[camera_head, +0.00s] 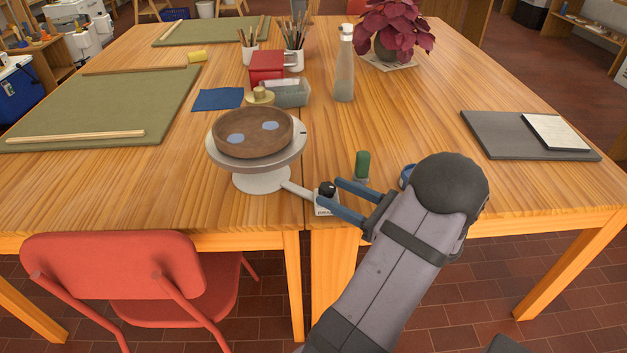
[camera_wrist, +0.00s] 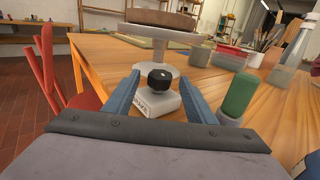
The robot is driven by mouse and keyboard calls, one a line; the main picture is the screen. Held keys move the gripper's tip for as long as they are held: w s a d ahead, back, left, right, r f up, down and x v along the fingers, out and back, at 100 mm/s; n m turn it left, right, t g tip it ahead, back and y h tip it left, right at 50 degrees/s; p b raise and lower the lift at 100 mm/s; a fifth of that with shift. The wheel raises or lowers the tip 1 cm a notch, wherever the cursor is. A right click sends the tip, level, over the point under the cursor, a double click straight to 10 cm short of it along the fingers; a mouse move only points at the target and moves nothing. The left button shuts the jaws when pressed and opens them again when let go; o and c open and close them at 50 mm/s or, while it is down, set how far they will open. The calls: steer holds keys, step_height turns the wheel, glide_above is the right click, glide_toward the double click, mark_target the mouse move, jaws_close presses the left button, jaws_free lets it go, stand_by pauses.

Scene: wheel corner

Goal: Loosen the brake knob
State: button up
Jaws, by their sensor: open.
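The brake knob (camera_head: 327,188) is a small black knob on a light grey block (camera_head: 325,208), joined by a bar to the base of the banding wheel (camera_head: 262,180). A brown bowl (camera_head: 253,146) with pale blue spots sits on the wheel. My gripper (camera_head: 337,195) is open, its two blue fingers pointing at the knob. In the wrist view, the knob (camera_wrist: 160,77) stands between and slightly beyond the fingers (camera_wrist: 160,90). I see no clear contact with it.
A green-topped bottle (camera_head: 362,166) stands close behind the fingers, and a blue ring-shaped thing (camera_head: 408,176) is beside my wrist. A tall clear bottle (camera_head: 344,70) and a grey container (camera_head: 286,94) stand farther back. A red chair (camera_head: 120,280) is at the front left.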

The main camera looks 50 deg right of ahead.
steer(key=shift+w+a, duration=0.2)
steer(key=shift+w, duration=1.55)
steer(key=shift+w+a, duration=0.2)
steer(key=shift+w, duration=1.55)
steer(key=shift+c, duration=0.5)
steer(key=c, duration=0.9)
